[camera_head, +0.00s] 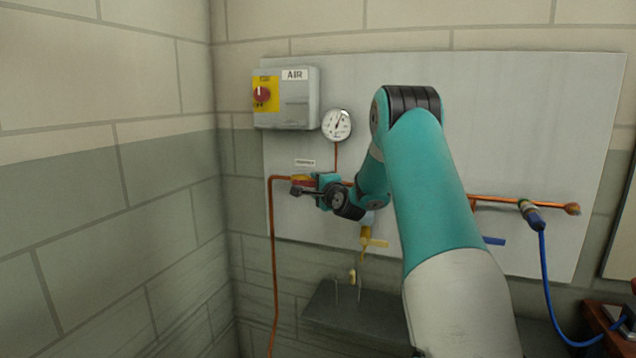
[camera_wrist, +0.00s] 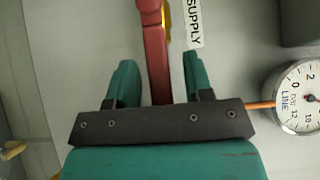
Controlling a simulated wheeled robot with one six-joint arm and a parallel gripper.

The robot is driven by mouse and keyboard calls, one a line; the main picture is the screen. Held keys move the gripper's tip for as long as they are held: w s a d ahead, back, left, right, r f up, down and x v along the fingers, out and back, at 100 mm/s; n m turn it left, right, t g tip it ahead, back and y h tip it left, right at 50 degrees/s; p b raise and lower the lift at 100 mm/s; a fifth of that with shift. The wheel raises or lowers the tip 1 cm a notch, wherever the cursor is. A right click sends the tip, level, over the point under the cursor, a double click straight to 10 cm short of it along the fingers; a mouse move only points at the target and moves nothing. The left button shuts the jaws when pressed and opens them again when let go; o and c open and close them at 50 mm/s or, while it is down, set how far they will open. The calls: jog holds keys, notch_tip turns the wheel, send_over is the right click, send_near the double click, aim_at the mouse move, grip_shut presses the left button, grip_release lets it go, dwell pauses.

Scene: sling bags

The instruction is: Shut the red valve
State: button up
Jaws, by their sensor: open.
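The red valve's lever (camera_wrist: 154,45) runs down from the top of the wrist view and reaches in between my fingers. My gripper (camera_wrist: 158,70) is open, with one teal finger on each side of the lever. A gap shows on both sides, so the fingers do not appear to grip it. In the head view a bit of the red lever (camera_head: 303,181) shows just left of my gripper (camera_head: 314,188), below the small supply label. My gripper and wrist hide most of the valve there. A yellow part shows behind the lever in the wrist view.
The pressure gauge (camera_head: 337,124) sits above the valve and shows right of my fingers in the wrist view. The grey AIR box (camera_head: 298,98) with a red knob is up left. Copper pipe (camera_head: 273,250), a yellow lever (camera_head: 376,243) and a blue hose (camera_head: 549,290) are nearby.

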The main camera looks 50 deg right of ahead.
grip_shut()
jog(key=shift+f, duration=0.1)
